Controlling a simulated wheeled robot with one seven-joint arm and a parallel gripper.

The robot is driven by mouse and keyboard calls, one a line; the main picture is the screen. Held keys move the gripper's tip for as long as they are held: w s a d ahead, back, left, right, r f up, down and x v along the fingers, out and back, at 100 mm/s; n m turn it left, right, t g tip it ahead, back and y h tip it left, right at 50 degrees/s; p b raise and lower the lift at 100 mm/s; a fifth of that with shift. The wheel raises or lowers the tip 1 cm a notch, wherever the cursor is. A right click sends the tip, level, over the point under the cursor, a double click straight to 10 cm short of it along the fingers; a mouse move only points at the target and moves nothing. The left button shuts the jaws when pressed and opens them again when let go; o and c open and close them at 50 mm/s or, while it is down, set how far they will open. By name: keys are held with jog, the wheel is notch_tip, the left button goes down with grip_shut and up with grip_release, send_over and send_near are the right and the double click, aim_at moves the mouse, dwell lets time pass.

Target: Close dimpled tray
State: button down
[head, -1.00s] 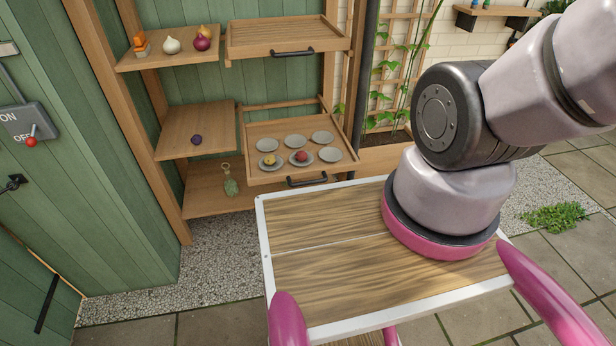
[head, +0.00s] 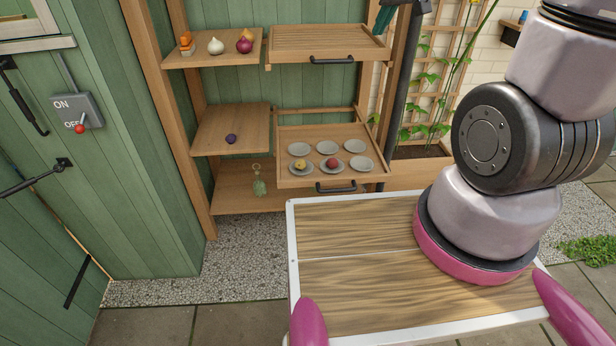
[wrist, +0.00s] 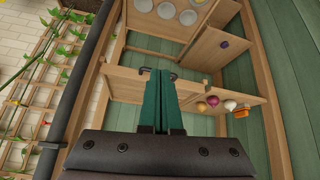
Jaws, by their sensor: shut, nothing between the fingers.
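The dimpled tray (head: 290,180) is a wooden drawer-like tray with several round grey dimples and a dark front handle (head: 336,188). It sticks out of the shelf unit at the middle level. A yellow item (head: 300,165) and a red item (head: 332,163) lie in two of its dimples. The tray's dimples also show at the top of the wrist view (wrist: 165,9). My gripper (wrist: 160,72) has its green fingers together and empty. It shows at the top edge of the head view (head: 383,20), above and right of the dimpled tray, apart from it.
A slatted upper tray (head: 325,40) with a dark handle sits above the dimpled tray. Side shelves hold onions (head: 244,45) and a purple ball (head: 231,138). A dark pole (head: 401,90) and trellis stand right. A white-edged wooden table (head: 350,230) is in front.

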jog(key=w+a+f+n, duration=0.2)
jog(key=w+f, duration=0.1)
jog(key=f, duration=0.5)
jog(key=w+a+f+n+y, duration=0.1)
jog(key=w+a+f+n, duration=0.15)
jog(key=f, duration=0.55)
jog(key=w+a+f+n, duration=0.2)
jog(key=f+n, duration=0.1)
jog(key=f, duration=0.5)
jog(key=s+a+f+n+g+y, duration=0.1)
jog(key=s+a+f+n, duration=0.25)
jog(key=f, duration=0.85)
jog(key=s+a+f+n+y, duration=0.25)
jog(key=s+f, duration=0.25)
jog(key=f, duration=0.6)
jog(key=n, duration=0.1)
send_near(308, 184)
jog(key=s+a+f, duration=0.2)
jog(key=a+f, duration=0.2)
jog(key=a, duration=0.1)
jog(key=w, duration=0.3)
jog(key=shift+w+d+f+h, duration=0.1)
jog(key=shift+w+f+h, duration=0.15)
jog(key=shift+h, duration=0.1)
jog(key=shift+w, duration=0.4)
jog(key=shift+w, duration=0.1)
